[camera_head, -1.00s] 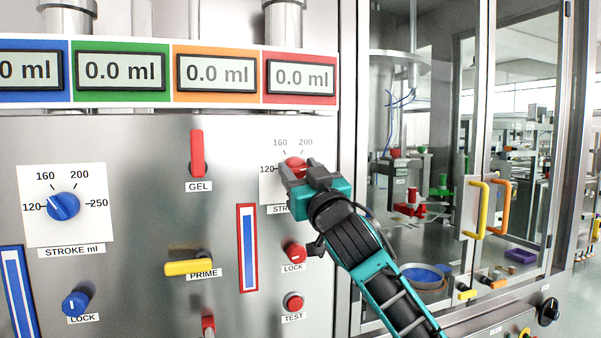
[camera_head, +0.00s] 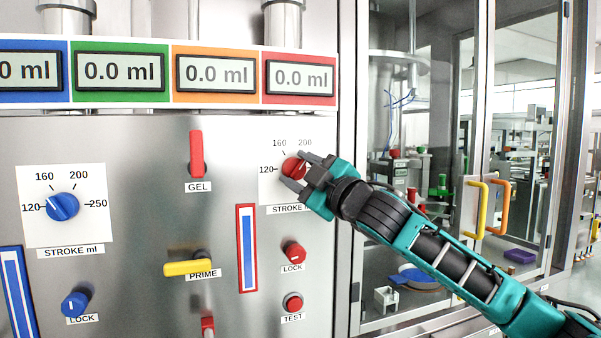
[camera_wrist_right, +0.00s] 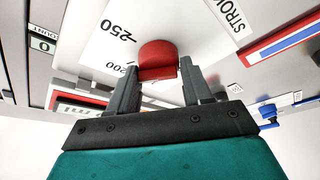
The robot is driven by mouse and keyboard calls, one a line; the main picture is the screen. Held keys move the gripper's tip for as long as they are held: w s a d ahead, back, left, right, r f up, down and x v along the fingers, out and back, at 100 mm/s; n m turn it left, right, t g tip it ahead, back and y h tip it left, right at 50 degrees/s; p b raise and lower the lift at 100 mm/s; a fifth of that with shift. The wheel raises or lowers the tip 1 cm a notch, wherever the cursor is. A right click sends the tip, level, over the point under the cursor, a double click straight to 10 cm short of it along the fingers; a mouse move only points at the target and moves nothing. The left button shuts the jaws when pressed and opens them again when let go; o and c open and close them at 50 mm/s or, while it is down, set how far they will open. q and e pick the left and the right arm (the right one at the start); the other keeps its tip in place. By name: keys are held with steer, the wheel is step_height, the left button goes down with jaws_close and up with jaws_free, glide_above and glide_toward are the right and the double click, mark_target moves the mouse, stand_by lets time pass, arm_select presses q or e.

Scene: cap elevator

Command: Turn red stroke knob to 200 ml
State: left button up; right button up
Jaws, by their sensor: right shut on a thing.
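The red stroke knob (camera_head: 292,166) sits on a white dial plate at the right of the panel, under the red 0.0 ml display. Its 120, 160 and 200 marks show in the head view; the right part of the dial is covered by my gripper. My right gripper (camera_head: 295,170) is shut on the knob, one finger above right and one below left. In the right wrist view the red knob (camera_wrist_right: 158,54) is between the two fingertips (camera_wrist_right: 158,75), with the 250 and 200 marks nearby. The knob's pointer cannot be made out. My left gripper is not in view.
Below the dial are a red LOCK knob (camera_head: 294,252), a red TEST button (camera_head: 293,302) and a red-framed gauge (camera_head: 247,248). A blue stroke knob (camera_head: 62,206) is at the left. A glass cabinet with yellow (camera_head: 477,208) and orange handles stands at the right.

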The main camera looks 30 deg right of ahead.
steer(key=shift+n+g, duration=0.3)
steer(key=shift+n, duration=0.4)
steer(key=o, duration=1)
steer(key=shift+o, duration=0.2)
steer(key=shift+s, duration=0.1)
